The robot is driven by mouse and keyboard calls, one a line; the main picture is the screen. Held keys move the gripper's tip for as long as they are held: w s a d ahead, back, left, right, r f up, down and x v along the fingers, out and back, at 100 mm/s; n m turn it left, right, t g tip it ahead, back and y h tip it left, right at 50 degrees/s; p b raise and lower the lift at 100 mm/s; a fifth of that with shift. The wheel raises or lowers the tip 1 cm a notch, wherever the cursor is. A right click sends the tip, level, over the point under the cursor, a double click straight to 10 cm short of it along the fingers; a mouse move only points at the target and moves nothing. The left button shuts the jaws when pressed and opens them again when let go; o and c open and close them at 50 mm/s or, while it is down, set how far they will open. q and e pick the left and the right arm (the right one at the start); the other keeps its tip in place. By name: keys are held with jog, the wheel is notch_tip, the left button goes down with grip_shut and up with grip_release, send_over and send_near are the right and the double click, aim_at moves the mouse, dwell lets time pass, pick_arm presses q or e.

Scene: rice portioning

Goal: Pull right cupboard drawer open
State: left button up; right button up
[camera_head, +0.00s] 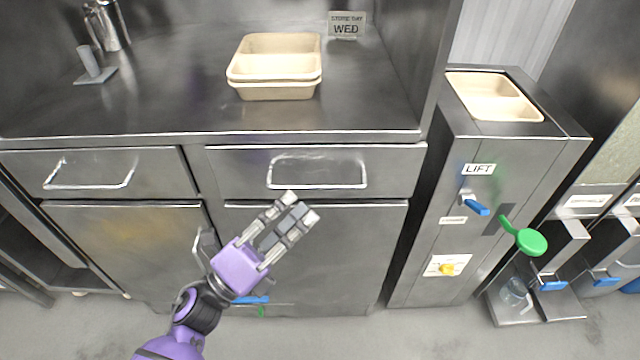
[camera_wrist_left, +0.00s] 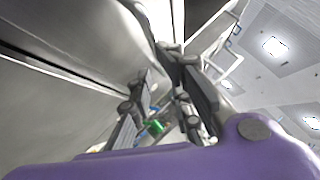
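The right cupboard drawer (camera_head: 390,160) is a flat metal front under the counter, and it looks closed. Its handle (camera_head: 330,187) is a pale metal bar loop and is empty. My left gripper (camera_head: 300,206) is in front of the cupboard, with its fingertips just below the left part of the handle in the head view. In the left wrist view, its fingers (camera_wrist_left: 170,95) stand apart with a gap between them, and nothing is held. I cannot tell how far the fingertips are from the handle. My right gripper is not in view.
The left drawer (camera_head: 160,170) with a similar handle is closed. Beige trays (camera_head: 275,91) stand on the counter (camera_head: 180,100). A metal dispenser unit (camera_head: 425,190) with a green lever (camera_head: 530,241) stands to the right. Cupboard doors (camera_head: 350,250) lie below the drawers.

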aim_at(323, 187)
pick_arm(q)
jog(key=x, duration=0.6)
jog(key=shift+w+d, duration=0.2)
jog(key=shift+w, duration=0.05)
jog(key=shift+w+d+r, duration=0.2)
jog(key=shift+w+d, duration=0.1)
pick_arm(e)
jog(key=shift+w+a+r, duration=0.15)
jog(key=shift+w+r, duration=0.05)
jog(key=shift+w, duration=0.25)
pick_arm(q)
grip_shut()
jog(key=shift+s, duration=0.1)
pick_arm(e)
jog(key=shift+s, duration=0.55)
